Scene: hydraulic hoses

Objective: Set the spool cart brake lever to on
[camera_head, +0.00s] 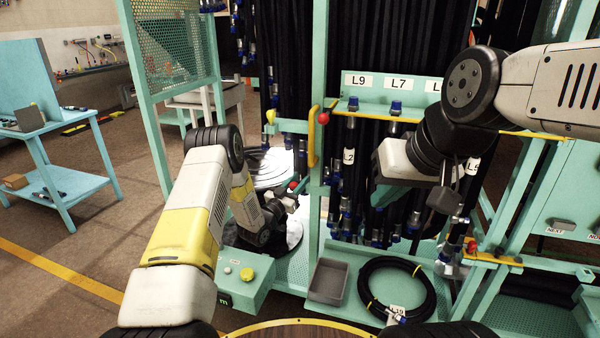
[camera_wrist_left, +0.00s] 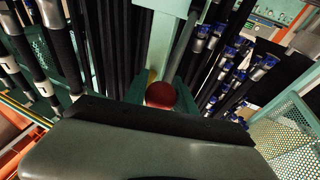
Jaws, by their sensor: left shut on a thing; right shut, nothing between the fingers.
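A lever with a red ball knob (camera_head: 293,186) stands by the green post, left of the hanging hoses. My left gripper (camera_head: 294,198) is shut at this lever. The red knob also shows in the left wrist view (camera_wrist_left: 160,95), just beyond the dark edge of the gripper body. The fingertips and the lever's lower part are hidden there, so its exact angle cannot be told. My right gripper (camera_head: 456,213) is shut and empty, hanging in front of the hoses on the right.
A yellow handle (camera_head: 312,136) and another red knob (camera_head: 324,118) sit on the post above. Below are a grey tray (camera_head: 328,282), a coiled black hose (camera_head: 372,285) and a green box with a yellow button (camera_head: 247,274). Open floor lies to the left.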

